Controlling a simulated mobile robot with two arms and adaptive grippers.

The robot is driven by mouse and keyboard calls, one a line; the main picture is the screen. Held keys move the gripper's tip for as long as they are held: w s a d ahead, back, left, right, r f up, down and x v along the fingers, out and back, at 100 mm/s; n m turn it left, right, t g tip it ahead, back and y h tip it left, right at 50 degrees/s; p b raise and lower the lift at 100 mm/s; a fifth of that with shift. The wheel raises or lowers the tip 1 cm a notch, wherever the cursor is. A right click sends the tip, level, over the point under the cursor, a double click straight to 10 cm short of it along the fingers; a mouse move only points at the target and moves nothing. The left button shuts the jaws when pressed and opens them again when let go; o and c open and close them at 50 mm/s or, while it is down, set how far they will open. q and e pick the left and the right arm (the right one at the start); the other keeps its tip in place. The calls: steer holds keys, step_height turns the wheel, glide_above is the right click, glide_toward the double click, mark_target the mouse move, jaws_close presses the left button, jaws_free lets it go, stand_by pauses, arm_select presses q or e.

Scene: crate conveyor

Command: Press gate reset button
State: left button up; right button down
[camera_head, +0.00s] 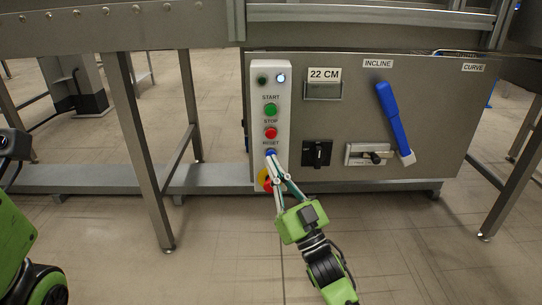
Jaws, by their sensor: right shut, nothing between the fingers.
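The blue reset button (271,152) sits under the RESET label on the white control strip (285,90) of the grey cabinet. My right gripper (271,156) comes up from below, shut and empty. Its fingertips are at the lower edge of the blue button and partly cover it. I cannot tell whether they touch it or press it in. The green start button (270,110) and red stop button (271,132) are above. My left gripper does not show; only parts of my left arm are at the left edge.
A red and yellow emergency stop (264,180) is just below, partly behind my fingers. To the right are a black rotary switch (317,153), a latch (369,154) and a blue lever (392,115). A conveyor frame (110,28) runs above. The floor in front is clear.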

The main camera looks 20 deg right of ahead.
steer(key=shift+w, duration=0.15)
steer(key=shift+w+d, duration=0.15)
steer(key=shift+w, duration=0.1)
stand_by(0.4)
